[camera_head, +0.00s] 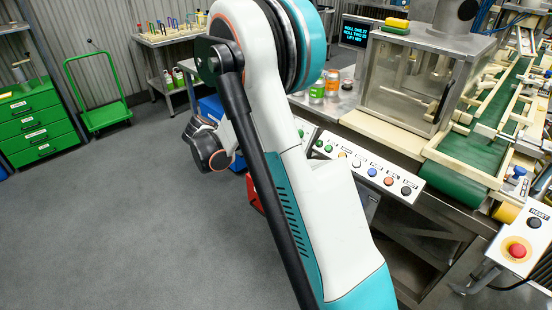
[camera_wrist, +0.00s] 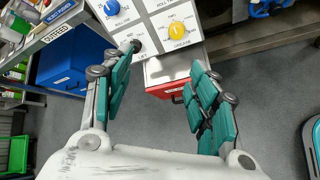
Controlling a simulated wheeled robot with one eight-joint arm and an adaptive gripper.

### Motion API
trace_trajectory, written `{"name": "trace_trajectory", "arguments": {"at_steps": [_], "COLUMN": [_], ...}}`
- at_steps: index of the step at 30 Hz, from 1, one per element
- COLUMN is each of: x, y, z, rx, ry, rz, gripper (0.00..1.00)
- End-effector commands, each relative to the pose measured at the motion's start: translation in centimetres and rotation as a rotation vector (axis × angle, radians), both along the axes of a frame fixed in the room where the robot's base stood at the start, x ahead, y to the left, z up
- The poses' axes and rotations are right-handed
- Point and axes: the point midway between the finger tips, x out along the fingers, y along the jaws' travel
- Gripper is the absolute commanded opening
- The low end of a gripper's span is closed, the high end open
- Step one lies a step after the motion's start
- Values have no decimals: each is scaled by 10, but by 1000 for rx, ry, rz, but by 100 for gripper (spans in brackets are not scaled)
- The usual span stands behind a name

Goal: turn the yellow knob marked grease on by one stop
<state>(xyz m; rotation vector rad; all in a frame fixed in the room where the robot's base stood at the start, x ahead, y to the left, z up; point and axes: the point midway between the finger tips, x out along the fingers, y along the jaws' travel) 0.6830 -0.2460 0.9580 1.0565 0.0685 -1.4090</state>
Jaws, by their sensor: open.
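The yellow knob (camera_wrist: 177,30) sits on a white control panel (camera_wrist: 151,31) at the top of the wrist view, with dial marks around it and a label below that appears to read grease. My gripper (camera_wrist: 166,57) is open, its two teal-padded fingers pointing up toward the panel. The knob lies beyond the fingertips, a little right of the middle of the gap. Nothing is between the fingers, and I see no contact with the knob. In the head view I cannot make out the knob; my arm covers that area.
A blue knob (camera_wrist: 111,8) is left of the yellow one, with a dark round knob or button (camera_wrist: 137,45) below it near the left fingertip. A red box (camera_wrist: 168,89) lies below the panel. A row of buttons (camera_head: 372,172) runs along the bench front. Floor at left is clear.

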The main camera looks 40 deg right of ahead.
Motion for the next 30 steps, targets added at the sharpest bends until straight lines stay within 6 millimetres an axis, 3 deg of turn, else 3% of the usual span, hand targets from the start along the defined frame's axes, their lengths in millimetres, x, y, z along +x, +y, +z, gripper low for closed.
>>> {"name": "trace_trajectory", "arguments": {"at_steps": [1, 6, 12, 16, 23, 30], "x": [8, 21, 22, 21, 20, 22], "y": [-9, -37, -59, -67, -79, -117], "z": [-18, -72, -123, -142, -154, -171], "rx": [-38, -173, -290, -333, -352, -351], "ry": [38, 183, 324, 380, 406, 406], "rz": [9, 39, 55, 60, 61, 58], "gripper": [54, 54, 54, 54, 54, 54]}}
